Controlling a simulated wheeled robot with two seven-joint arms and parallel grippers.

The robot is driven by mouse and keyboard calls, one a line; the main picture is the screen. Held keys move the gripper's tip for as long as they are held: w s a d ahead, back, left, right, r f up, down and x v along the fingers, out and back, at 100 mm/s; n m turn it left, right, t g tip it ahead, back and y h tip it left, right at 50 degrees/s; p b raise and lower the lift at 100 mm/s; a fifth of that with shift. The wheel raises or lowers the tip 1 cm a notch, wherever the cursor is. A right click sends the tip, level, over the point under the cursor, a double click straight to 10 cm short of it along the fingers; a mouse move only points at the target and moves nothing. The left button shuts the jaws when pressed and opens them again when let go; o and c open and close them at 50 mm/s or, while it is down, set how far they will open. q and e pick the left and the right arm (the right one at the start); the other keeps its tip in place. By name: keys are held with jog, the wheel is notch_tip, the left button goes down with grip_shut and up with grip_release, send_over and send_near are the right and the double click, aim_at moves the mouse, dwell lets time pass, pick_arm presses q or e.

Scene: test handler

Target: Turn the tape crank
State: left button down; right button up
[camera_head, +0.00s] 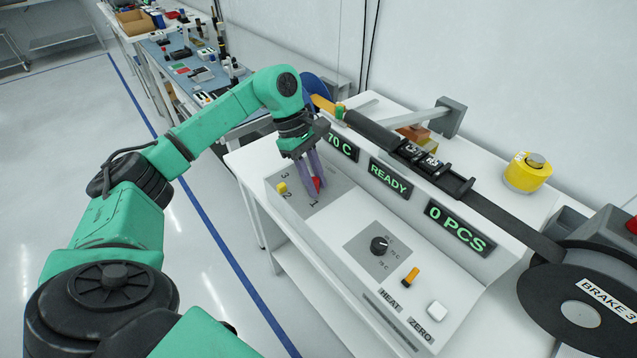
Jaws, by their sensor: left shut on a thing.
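My left gripper (312,180) reaches down from above onto the grey panel (318,205) at the left end of the white machine. Its purple fingers are closed around a small red knob (317,182), which looks like the crank's handle. The fingers hide most of the knob and whatever is under it. The panel carries the numbers 1, 2 and 3 around this spot. A small yellow knob (282,187) stands on the same panel, left of the fingers and apart from them. My right gripper is not in view.
Displays read 70 C, READY (390,179) and 0 PCS (456,230). A black dial (379,245), an orange switch (411,276) and a white button (436,310) sit on the front. A black tape track (430,165) leads to a black reel (540,300). A yellow roll (528,172) stands behind.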

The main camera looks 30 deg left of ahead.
pick_arm(q)
jog(key=shift+s+a+m, duration=0.1)
jog(key=shift+a+m, duration=0.05)
jog(key=shift+m, duration=0.35)
jog(key=c, duration=0.7)
grip_release()
jog(key=p+v, duration=0.1)
jog(key=v, duration=0.6)
jog(key=p+v, duration=0.1)
jog(key=v, duration=0.6)
jog(key=shift+w+r, duration=0.2)
jog(key=shift+r, duration=0.1)
